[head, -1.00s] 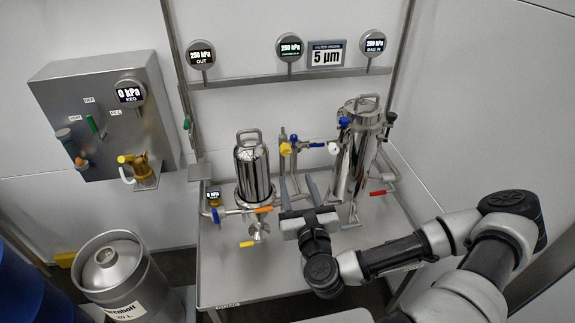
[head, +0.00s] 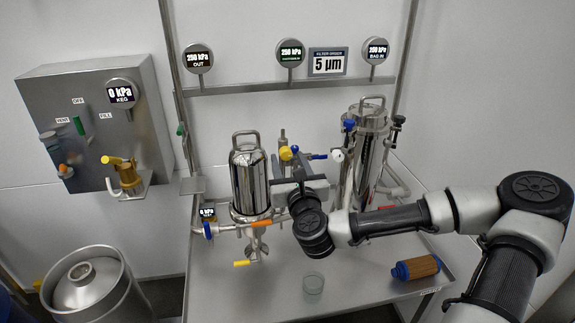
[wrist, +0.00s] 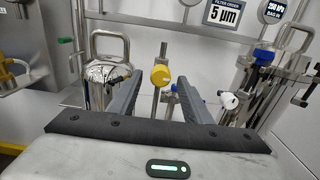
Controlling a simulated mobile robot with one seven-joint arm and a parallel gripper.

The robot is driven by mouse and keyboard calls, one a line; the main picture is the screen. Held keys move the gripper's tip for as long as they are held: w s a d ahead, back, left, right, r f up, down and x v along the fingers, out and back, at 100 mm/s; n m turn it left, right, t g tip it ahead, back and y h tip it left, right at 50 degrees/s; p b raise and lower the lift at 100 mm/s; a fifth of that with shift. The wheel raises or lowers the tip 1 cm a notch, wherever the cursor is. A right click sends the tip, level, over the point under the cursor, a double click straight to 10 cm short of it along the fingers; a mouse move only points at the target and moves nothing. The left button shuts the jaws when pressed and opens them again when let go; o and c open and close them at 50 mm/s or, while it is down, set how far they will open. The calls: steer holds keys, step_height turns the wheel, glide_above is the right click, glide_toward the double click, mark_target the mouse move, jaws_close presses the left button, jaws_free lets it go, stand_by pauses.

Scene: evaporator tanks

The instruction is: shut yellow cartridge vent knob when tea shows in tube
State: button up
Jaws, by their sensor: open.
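The yellow knob (head: 286,153) sits on a slim upright tube between the two steel housings. In the wrist view the yellow knob (wrist: 160,75) faces me, between and beyond my two fingers. My gripper (wrist: 158,90) is open and empty, its dark fingers on either side of the knob in the picture; I cannot tell how far short of it they are. In the head view my gripper (head: 288,170) is just below the knob. The cartridge housing (head: 250,180) is a shiny steel cylinder to the left. I cannot make out tea in any tube.
A taller steel housing (head: 368,150) with a blue and a white knob stands at the right. A glass cup (head: 313,283) and an orange-brown filter cartridge (head: 416,267) are on the steel table (head: 225,290). A keg (head: 95,285) stands at the lower left.

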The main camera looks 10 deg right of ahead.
steer(key=shift+w, duration=0.75)
steer(key=c, duration=1.1)
